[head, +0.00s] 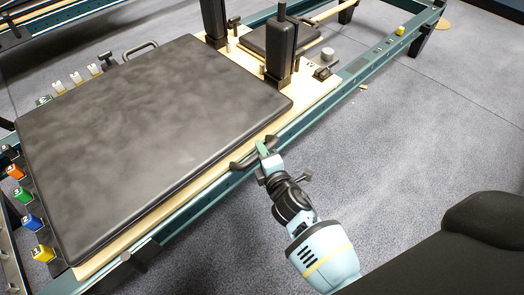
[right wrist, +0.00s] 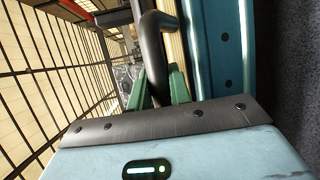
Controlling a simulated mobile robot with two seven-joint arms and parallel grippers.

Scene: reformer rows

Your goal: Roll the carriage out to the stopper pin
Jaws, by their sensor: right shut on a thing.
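The carriage (head: 150,130), a black padded bed on a pale wooden base, lies across the left and middle of the head view. A dark bent handle (head: 241,165) sticks out from its near side. My right gripper (head: 263,149) is shut on this handle; the right wrist view shows its green fingers (right wrist: 160,88) on either side of the dark bar (right wrist: 155,50). A small yellow piece (head: 400,30) stands on the near rail toward the far end; I cannot tell if it is the stopper pin. My left gripper is not in view.
The teal rail (head: 365,68) runs along the carriage's near side to the upper right. Black shoulder blocks (head: 281,52) and a small headrest pad stand at the carriage's far end. Several coloured numbered tags (head: 33,222) line its left end. The grey floor at right is mostly clear.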

